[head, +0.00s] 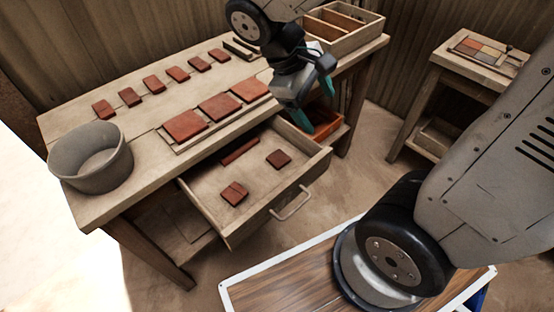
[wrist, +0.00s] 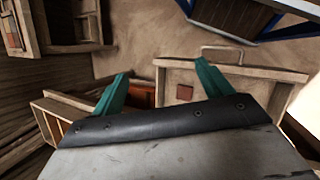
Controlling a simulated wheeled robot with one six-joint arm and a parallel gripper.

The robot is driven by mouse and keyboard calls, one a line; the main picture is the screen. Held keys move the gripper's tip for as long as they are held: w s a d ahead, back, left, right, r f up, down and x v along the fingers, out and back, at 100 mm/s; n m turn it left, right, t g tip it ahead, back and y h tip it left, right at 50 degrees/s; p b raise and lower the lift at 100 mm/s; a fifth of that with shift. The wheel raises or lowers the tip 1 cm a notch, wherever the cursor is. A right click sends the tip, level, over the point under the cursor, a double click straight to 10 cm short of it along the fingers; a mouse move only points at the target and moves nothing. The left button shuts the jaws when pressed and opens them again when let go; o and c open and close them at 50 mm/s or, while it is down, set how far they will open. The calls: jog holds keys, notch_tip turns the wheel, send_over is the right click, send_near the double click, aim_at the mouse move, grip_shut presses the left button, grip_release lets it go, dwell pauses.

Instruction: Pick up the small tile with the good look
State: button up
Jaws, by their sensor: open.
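My gripper (head: 314,104) is open and empty, in the air near the right end of the workbench. Its teal fingers also show in the wrist view (wrist: 162,70). A row of several small red-brown tiles (head: 153,83) lies along the back of the bench. The open drawer (head: 214,172) holds a dark small tile (head: 278,158), which also shows in the wrist view (wrist: 184,92). Nearer its front lies a small tile (head: 234,193) with a line across it, perhaps broken or two pieces. I cannot tell which small tile has the good look.
Three larger red tiles (head: 219,107) lie on a board at the bench front. A grey bucket (head: 92,160) stands at the left end, a wooden divided box (head: 345,38) at the right. A red-brown bar (head: 240,151) lies in the drawer. A side table (head: 450,60) stands right.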

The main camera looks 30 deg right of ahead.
jog(key=w+a+f+n+t+h, duration=0.1)
jog(key=w+a+f+n+h, duration=0.25)
jog(key=f, duration=0.25)
jog(key=w+a+f+n+t+h, duration=0.1)
jog(key=w+a+f+n+h, duration=0.1)
jog(key=w+f+n, duration=0.4)
jog(key=n+t+h, duration=0.2)
jog(key=n+t, duration=0.2)
jog(key=n, duration=0.2)
send_near(278, 158)
jog(key=shift+s+d+r, duration=0.1)
jog(key=shift+r, duration=0.15)
jog(key=shift+d+f, duration=0.2)
jog(key=x, duration=0.7)
jog(key=shift+f, duration=0.3)
jog(key=c, duration=1.1)
